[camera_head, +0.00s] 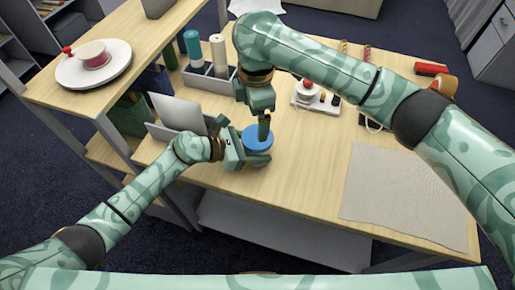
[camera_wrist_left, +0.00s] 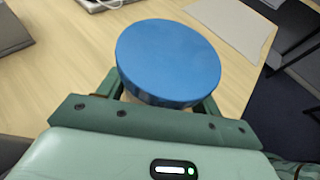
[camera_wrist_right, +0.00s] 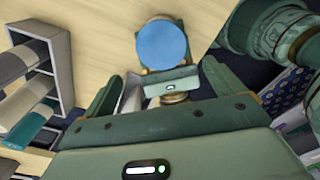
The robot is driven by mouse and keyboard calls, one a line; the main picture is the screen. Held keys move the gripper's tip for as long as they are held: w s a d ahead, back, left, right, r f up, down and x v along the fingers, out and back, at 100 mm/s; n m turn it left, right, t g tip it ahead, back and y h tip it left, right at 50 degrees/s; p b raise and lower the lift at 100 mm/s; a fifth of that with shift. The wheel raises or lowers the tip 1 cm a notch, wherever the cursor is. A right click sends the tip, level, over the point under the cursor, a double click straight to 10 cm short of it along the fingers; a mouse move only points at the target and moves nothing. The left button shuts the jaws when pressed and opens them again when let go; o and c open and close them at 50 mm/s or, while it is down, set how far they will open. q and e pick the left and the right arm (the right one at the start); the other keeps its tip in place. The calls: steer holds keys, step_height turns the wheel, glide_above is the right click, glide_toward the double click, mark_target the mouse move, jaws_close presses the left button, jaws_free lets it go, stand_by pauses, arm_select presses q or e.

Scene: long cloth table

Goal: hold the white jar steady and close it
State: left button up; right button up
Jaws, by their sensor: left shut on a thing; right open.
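The white jar (camera_wrist_left: 128,97) is mostly hidden under a wide blue lid (camera_wrist_left: 168,60), which rests on top of it. In the head view the blue lid (camera_head: 257,137) is near the table's front edge. My left gripper (camera_head: 248,153) is shut around the jar's body below the lid, and the jar looks upright. My right gripper (camera_head: 263,125) hangs just above the lid, fingers pointing down. In the right wrist view its fingers (camera_wrist_right: 160,88) are apart and empty, with the lid (camera_wrist_right: 162,45) beyond them. How tightly the lid sits cannot be seen.
A grey divided tray (camera_head: 208,82) with thread spools stands behind and left. A grey panel-like object (camera_head: 180,112) is left of the jar. A beige cloth (camera_head: 400,195) covers the table's front right.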

mark_target(257, 147)
steer(key=n, duration=0.4)
steer(key=shift+d+r, duration=0.15)
steer(key=shift+r, duration=0.15)
steer(key=shift+d+n, duration=0.1)
steer(key=shift+n, duration=1.1)
steer(key=shift+f, duration=4.05)
